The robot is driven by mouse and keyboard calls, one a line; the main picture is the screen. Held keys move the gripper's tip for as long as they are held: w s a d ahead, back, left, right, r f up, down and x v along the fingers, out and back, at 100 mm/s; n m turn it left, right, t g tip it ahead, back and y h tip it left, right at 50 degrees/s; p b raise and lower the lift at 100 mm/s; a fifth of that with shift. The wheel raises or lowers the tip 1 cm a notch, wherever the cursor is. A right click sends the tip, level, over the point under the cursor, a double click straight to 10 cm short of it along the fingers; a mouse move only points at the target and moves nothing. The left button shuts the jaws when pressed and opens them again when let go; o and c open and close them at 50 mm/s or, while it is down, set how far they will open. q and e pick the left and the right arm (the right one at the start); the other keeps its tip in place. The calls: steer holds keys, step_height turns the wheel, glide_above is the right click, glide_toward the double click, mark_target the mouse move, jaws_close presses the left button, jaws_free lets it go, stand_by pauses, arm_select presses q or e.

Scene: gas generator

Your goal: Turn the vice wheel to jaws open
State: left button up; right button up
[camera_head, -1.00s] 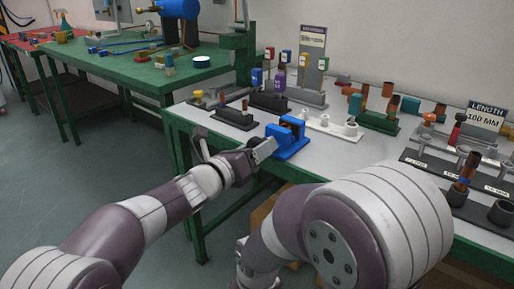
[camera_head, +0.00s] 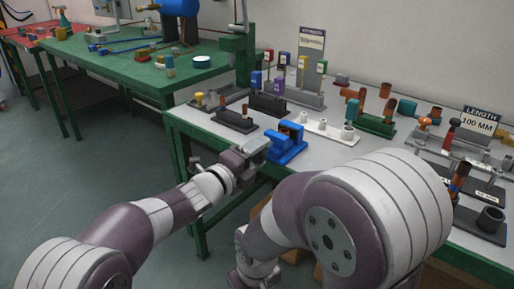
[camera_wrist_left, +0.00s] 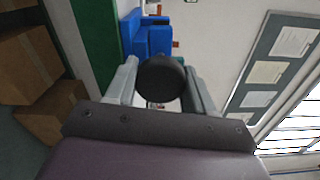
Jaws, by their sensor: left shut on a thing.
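The blue vice (camera_head: 286,145) is fixed near the front edge of the white-topped table, and it also shows in the left wrist view (camera_wrist_left: 150,38). Its round black wheel (camera_wrist_left: 161,79) faces the left wrist camera. My left gripper (camera_head: 258,148) is at the front of the vice. In the left wrist view its two fingers (camera_wrist_left: 160,88) stand on either side of the black wheel and are shut on it. In the head view the wheel is hidden by the gripper. My right arm shows at the lower right; its gripper cannot be made out.
A green bench (camera_head: 130,75) stands at the left. Cardboard boxes (camera_wrist_left: 28,75) lie below the table.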

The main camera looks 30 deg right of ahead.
arm_select(q)
steer(key=n+p, duration=0.2)
steer(key=n, duration=0.1)
steer(key=shift+r+n, duration=0.15)
steer(key=shift+n, duration=0.15)
steer(key=n+p, duration=0.3)
steer(key=shift+n, duration=0.3)
steer(key=n+p, duration=0.3)
steer(key=shift+r+n, duration=0.1)
steer(key=shift+n, duration=0.3)
steer(key=n+p, duration=0.3)
steer(key=n, duration=0.1)
steer(key=n+p, duration=0.3)
steer(key=n, duration=0.2)
steer(key=shift+w+n, duration=0.1)
steer(key=shift+n, duration=0.3)
steer(key=n+p, duration=0.2)
steer(key=n, duration=0.2)
steer(key=shift+n+p, duration=0.3)
steer(key=shift+n, duration=0.1)
steer(key=o, duration=1)
